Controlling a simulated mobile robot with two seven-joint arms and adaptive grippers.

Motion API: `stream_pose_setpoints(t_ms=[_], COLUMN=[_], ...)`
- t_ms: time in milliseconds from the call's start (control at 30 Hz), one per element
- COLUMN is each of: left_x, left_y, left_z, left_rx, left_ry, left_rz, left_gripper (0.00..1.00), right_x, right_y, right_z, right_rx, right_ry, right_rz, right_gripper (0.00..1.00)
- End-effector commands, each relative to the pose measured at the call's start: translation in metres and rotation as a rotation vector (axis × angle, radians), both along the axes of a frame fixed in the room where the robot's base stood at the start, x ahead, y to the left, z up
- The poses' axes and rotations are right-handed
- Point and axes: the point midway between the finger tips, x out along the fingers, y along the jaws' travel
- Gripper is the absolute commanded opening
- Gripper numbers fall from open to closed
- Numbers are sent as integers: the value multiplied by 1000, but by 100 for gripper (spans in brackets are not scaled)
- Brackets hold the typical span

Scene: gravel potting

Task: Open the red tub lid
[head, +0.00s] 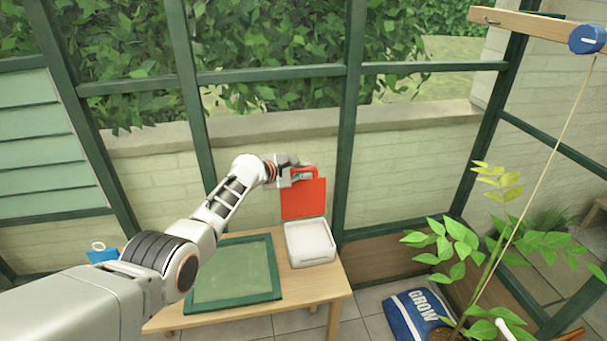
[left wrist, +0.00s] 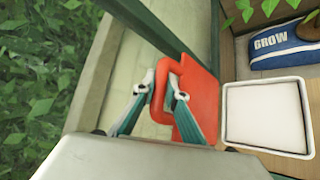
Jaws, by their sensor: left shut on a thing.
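The tub is a white square box (head: 310,243) on the right end of the wooden table, and it also shows in the left wrist view (left wrist: 265,115). Its red lid (head: 304,199) stands about upright at the tub's back edge, so the white inside of the tub is open to view. The lid also shows in the left wrist view (left wrist: 200,92), with a loop handle at its top. My left gripper (head: 299,175) is shut on the lid's handle, with one finger on each side of it in the left wrist view (left wrist: 163,95). My right gripper is not in view.
A green-framed panel (head: 235,303) lies on the table (head: 338,281) left of the tub. A blue item (head: 103,256) is at the far left. A blue GROW bag (head: 410,314) and a leafy plant (head: 455,245) stand right of the table. A glazed frame and low wall (head: 400,120) are behind.

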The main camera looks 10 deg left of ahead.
Motion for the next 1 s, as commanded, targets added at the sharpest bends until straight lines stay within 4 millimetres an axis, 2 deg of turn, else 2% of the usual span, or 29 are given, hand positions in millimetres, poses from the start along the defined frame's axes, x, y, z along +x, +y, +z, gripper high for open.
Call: stream_pose_setpoints(t_ms=[33, 600, 633, 667, 700, 1000], left_x=[0, 2, 2, 2, 1, 1], left_y=[-7, -6, -6, -6, -6, -6], left_z=[3, 2, 2, 2, 1, 1], left_rx=[-2, -1, -1, -1, -1, -2], left_ry=[-4, -4, -4, -4, -3, -2], left_rz=[-9, -9, -9, -9, -10, -8], left_gripper=[0, 0, 19, 27, 30, 30], right_x=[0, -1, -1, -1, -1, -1], right_y=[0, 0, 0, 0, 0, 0], right_z=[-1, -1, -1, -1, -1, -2], right_rx=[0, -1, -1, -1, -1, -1], right_ry=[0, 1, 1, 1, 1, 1], right_rz=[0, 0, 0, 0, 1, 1], right_gripper=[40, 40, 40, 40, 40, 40])
